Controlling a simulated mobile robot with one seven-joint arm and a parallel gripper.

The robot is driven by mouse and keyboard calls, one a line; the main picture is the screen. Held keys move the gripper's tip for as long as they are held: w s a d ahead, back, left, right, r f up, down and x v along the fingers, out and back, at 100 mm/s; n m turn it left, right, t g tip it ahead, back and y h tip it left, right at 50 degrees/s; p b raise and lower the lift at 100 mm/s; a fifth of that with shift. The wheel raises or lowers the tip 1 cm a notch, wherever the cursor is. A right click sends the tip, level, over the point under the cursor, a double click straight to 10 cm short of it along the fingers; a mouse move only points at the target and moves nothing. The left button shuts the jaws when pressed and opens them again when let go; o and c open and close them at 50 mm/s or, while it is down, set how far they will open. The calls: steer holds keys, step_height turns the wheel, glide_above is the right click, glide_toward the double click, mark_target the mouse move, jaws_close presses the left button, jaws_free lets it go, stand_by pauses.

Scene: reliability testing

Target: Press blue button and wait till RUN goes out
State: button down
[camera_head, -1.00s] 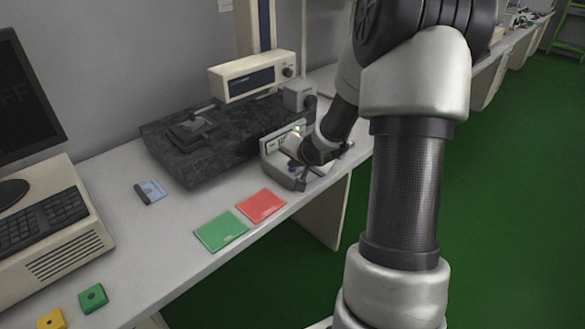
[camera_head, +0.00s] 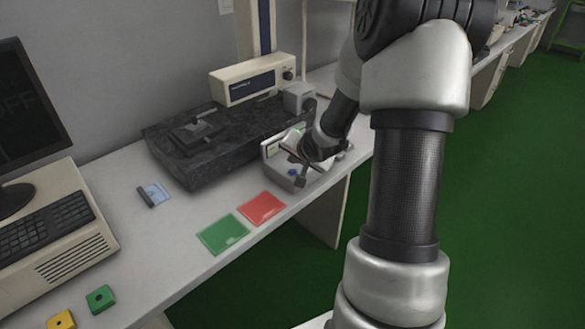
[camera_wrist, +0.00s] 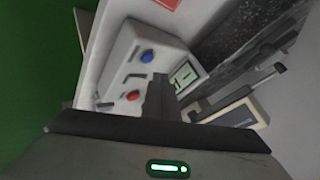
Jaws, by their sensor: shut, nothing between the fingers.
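The grey tester box (camera_head: 272,169) stands on the bench near its front edge, partly hidden by my arm. Its blue button (camera_head: 292,172) shows on the top in the head view. In the wrist view the blue button (camera_wrist: 147,56) and a red button (camera_wrist: 133,96) sit on the box's pale panel. A small display (camera_wrist: 183,76) with a greenish face is beside them; its text is too small to read. My gripper (camera_wrist: 158,78) is shut and empty. Its fingertips appear over the panel, between the buttons and the display, apart from the blue button in the picture.
A dark stone slab (camera_head: 190,165) with a measuring stand is behind the box. A keyboard (camera_head: 45,222) and a monitor (camera_head: 28,125) are at left.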

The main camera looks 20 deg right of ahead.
step_height(320, 180, up, 4)
steer(key=p, duration=0.3)
steer(key=shift+f, duration=0.15)
stand_by(0.5)
step_height(320, 180, up, 12)
steer(key=n+t+b, duration=0.1)
steer(key=n, duration=0.2)
glide_above(294, 176)
steer(key=a, duration=0.6)
steer(key=s+a+r+n, duration=0.3)
steer(key=s+a+r, duration=0.45)
steer(key=r, duration=0.25)
steer(key=s+a+f+n+g+p, duration=0.1)
steer(key=s+a+n+g, duration=0.1)
steer(key=s, duration=1)
steer(key=s+a+f+n+g, duration=0.1)
steer(key=s+f+n+g, duration=0.15)
steer(key=s, duration=0.85)
step_height(294, 176, up, 16)
steer(key=p, duration=1.5)
steer(key=shift+w+m+y, duration=0.25)
steer(key=shift+m+y, duration=0.05)
steer(key=shift+m, duration=0.05)
